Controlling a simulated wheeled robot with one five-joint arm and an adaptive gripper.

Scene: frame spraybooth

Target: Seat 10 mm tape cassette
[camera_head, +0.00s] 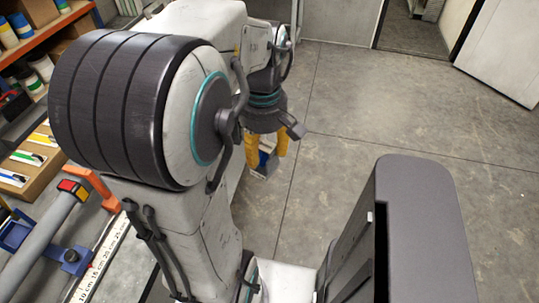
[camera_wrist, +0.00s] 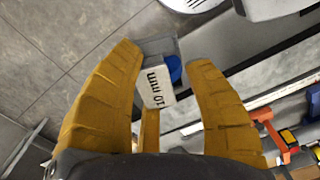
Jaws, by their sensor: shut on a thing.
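My gripper (camera_head: 267,147) hangs over the open floor, its yellow fingers closed around a small grey cassette (camera_head: 262,168). In the wrist view, the gripper (camera_wrist: 167,57) has the cassette between its fingers. Its white label (camera_wrist: 157,88) reads "10 mm", and a blue round part (camera_wrist: 175,69) shows beside the label. The cassette is clear of any surface. A wooden holder (camera_head: 48,178) with several cards or slots striped in yellow, green and blue lies at the left. I cannot tell whether it has a place for the cassette.
A bench scale (camera_head: 103,262) marked in centimetres runs along the lower left, beside a grey tube (camera_head: 40,245) and an orange handle (camera_head: 95,187). Shelves (camera_head: 58,24) with paint tins stand at the upper left. The concrete floor (camera_head: 400,110) is clear toward the doorway.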

